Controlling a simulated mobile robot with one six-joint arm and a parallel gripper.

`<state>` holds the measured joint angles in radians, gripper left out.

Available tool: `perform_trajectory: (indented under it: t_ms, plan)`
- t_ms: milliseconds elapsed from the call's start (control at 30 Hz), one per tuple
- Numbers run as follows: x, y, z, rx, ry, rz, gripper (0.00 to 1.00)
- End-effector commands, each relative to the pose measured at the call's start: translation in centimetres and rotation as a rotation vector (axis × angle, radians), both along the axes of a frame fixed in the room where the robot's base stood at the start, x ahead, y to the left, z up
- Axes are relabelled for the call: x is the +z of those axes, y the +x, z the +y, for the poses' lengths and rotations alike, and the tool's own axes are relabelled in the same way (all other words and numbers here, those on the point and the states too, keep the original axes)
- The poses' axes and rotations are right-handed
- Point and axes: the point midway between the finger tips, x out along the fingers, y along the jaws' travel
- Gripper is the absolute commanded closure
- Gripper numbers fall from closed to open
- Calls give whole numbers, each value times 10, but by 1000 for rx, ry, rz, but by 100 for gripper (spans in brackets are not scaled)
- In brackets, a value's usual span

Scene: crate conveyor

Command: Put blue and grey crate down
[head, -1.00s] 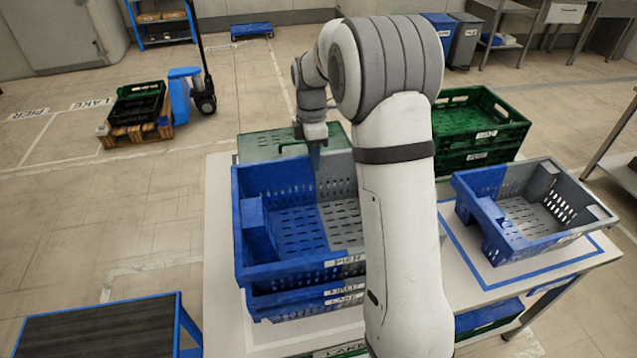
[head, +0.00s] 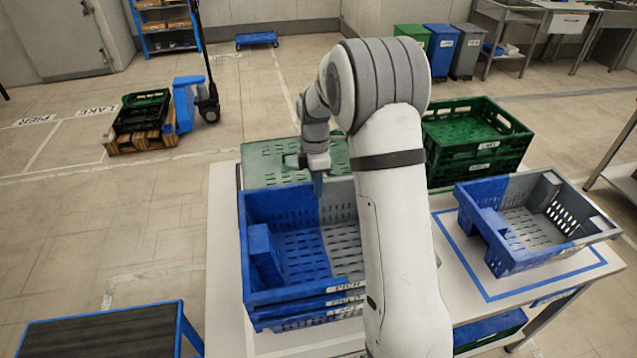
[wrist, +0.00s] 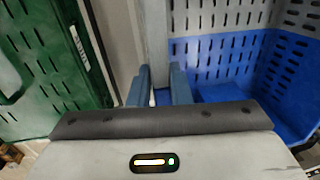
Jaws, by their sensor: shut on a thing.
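A blue and grey crate (head: 262,268) is on top of a stack on the white table, blue on its left and grey on its right. Its rim sits close above the labelled crate (head: 300,322) below; whether it is fully seated is hard to tell. My gripper (head: 318,182) is shut on its far wall. In the wrist view the gripper (wrist: 162,92) fingers pinch the wall, with the crate's blue and grey inside (wrist: 215,60) to the right. My arm hides the crate's right side in the head view.
Another blue and grey crate (head: 505,262) stands inside a blue outline on the right table (head: 470,270). Green crates (head: 475,165) are stacked behind my arm. A green crate (head: 262,160) lies just behind the held crate. A dark-topped cart (head: 100,335) is at front left.

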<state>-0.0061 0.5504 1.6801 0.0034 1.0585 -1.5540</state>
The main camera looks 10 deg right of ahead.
Motion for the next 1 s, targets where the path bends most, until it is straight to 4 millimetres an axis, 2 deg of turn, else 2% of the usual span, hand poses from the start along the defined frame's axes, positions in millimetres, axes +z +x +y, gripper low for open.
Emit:
perform_trajectory:
  t_ms: [233, 267, 500, 767, 1000]
  plan:
    - [-4, 0, 0, -1, 0, 1, 100]
    - [-5, 0, 0, -1, 0, 0, 81]
    - [-4, 0, -1, -1, 0, 0, 61]
    - [-3, 0, -1, -2, 0, 0, 61]
    - [23, 4, -1, -2, 0, -5, 61]
